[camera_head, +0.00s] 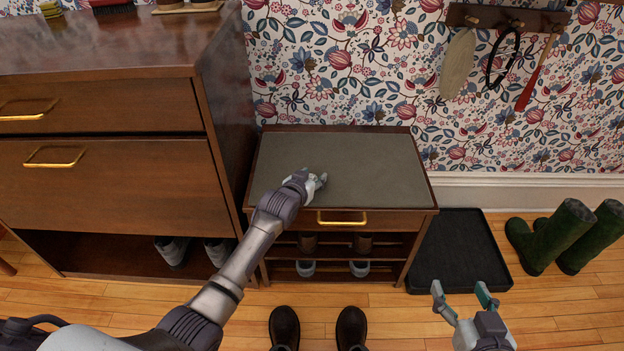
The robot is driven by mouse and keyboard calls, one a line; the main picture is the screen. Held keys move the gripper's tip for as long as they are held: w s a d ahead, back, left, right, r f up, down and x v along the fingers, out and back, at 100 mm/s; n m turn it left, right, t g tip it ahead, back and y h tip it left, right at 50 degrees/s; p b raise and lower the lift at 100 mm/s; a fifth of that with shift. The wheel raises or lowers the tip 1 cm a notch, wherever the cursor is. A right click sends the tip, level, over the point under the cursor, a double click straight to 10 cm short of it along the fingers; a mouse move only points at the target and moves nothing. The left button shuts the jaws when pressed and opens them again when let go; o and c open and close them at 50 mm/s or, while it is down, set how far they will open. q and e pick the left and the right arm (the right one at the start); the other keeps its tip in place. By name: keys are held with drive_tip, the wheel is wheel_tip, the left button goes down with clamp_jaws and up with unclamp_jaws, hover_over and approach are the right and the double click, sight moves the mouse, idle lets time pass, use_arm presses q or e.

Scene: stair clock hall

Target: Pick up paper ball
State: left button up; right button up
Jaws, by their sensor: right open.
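No paper ball can be made out in the head view. My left gripper (318,181) is over the grey top of the small shoe bench (375,165), near its middle. It is seen small and from behind, so I cannot tell whether its fingers are apart or hold anything. The arm and gripper hide part of the bench top. My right gripper (460,291) is open and empty at the lower right, above the wooden floor in front of the black tray (458,250).
A tall wooden cabinet (110,185) stands left of the bench. The bench has a drawer with a brass handle (342,218) and shoes below. Green boots (552,236) stand right of the tray. Dark shoes (285,326) stand on the floor in front. Wall hooks (508,18) hold several things.

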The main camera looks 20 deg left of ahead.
use_arm(q)
drive_tip(key=c, duration=0.3)
drive_tip(key=shift+c, duration=0.2)
drive_tip(key=shift+r, duration=0.1)
